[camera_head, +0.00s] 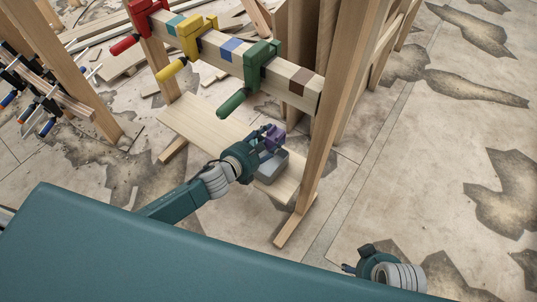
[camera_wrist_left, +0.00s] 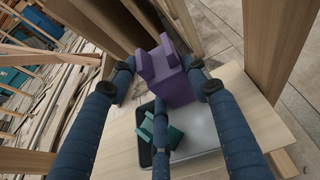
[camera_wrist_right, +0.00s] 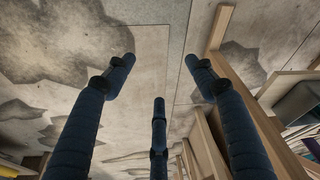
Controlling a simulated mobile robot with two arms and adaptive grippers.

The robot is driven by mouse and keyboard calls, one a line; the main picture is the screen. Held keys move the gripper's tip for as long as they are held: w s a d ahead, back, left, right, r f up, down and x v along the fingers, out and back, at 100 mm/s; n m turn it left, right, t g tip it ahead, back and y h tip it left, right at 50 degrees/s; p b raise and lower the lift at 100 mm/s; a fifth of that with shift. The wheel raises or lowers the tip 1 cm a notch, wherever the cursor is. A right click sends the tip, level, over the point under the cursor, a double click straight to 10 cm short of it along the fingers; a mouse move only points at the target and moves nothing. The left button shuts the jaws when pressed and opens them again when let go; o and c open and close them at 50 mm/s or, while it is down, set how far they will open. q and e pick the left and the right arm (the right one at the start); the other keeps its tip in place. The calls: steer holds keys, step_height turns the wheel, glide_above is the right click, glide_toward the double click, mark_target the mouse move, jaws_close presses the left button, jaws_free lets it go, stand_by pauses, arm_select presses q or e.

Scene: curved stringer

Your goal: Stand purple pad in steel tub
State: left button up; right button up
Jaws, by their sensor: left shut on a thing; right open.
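The purple pad (camera_head: 273,139) is a blocky piece with raised ends. My left gripper (camera_head: 266,138) is shut on it and holds it over the steel tub (camera_head: 273,168). In the left wrist view the purple pad (camera_wrist_left: 175,86) sits between the fingers, above the tub (camera_wrist_left: 203,132). A teal pad (camera_wrist_left: 161,131) is at the tub, partly covered by a finger. Whether the purple pad touches the tub is unclear. My right gripper (camera_wrist_right: 159,68) is open and empty over bare floor, far from the tub.
The tub stands on a low wooden board (camera_head: 205,128) beside an upright post (camera_head: 323,120). Above, a beam with coloured bands carries a red clamp (camera_head: 141,15), yellow clamp (camera_head: 190,37) and green clamp (camera_head: 261,62). Cracked floor (camera_head: 440,150) lies clear at right.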

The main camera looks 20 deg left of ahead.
mark_target(268, 148)
arm_select(q)
step_height(268, 148, down, 2)
steer(key=shift+f+b, duration=0.25)
steer(key=shift+b, duration=0.75)
arm_select(e)
steer(key=w+v, duration=0.1)
steer(key=v, duration=0.7)
arm_select(q)
steer(key=shift+f+b, duration=1.95)
steer(key=shift+b, duration=0.05)
steer(key=shift+f+b, duration=0.4)
arm_select(e)
steer(key=w+a+r+t+y, duration=0.1)
steer(key=w+a+r+t, duration=0.1)
steer(key=w, duration=0.5)
steer(key=w+a+r+t+y, duration=0.1)
steer(key=w+a+r+t, duration=0.1)
steer(key=w+r+t, duration=0.3)
steer(key=shift+w+a+r+t, duration=0.25)
steer(key=shift+w+t, duration=0.25)
steer(key=shift+w, duration=0.7)
arm_select(q)
steer(key=shift+f, duration=0.15)
arm_select(e)
steer(key=shift+w+r, duration=0.25)
